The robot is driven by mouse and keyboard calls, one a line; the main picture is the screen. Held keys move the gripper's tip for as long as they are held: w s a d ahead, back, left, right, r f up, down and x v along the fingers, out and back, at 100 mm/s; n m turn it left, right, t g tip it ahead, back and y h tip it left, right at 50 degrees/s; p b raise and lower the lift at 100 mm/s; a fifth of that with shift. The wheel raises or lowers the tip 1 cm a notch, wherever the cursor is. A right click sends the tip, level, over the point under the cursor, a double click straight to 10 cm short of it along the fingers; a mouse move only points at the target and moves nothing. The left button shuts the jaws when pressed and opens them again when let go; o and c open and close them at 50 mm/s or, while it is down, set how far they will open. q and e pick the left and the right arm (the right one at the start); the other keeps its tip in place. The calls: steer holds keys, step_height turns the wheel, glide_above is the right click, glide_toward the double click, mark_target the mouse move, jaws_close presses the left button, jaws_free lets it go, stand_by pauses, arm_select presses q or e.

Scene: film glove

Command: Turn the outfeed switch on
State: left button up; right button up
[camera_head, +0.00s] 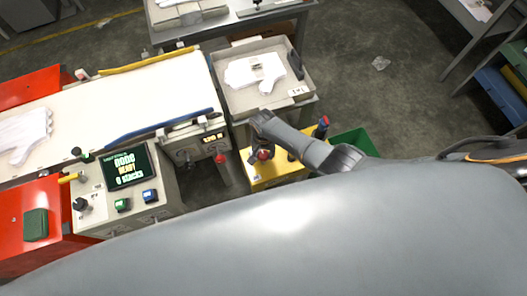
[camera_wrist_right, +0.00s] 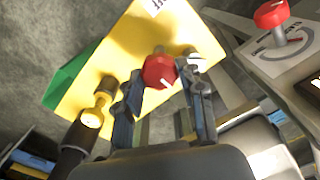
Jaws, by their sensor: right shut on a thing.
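A yellow control box (camera_head: 258,180) stands beside the end of the machine in the head view; it fills the upper middle of the wrist view (camera_wrist_right: 135,50). A red rotary knob (camera_wrist_right: 159,70) with a white pointer mark sits on its face. My right gripper (camera_wrist_right: 160,88) is shut on this red knob, with one finger on each side. In the head view the right gripper (camera_head: 263,150) reaches down over the yellow box and partly hides it. Which control is labelled outfeed cannot be read. My left gripper is not in view.
Another red knob (camera_wrist_right: 271,14) sits on the machine's end panel, near my right gripper. A grey tray (camera_head: 258,106) with a white glove lies behind the yellow box. A screen (camera_head: 125,168) and buttons are at left.

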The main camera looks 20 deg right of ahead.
stand_by(0.3)
steer(key=o, duration=1.2)
step_height(320, 180, up, 12)
steer(key=shift+r, duration=0.1)
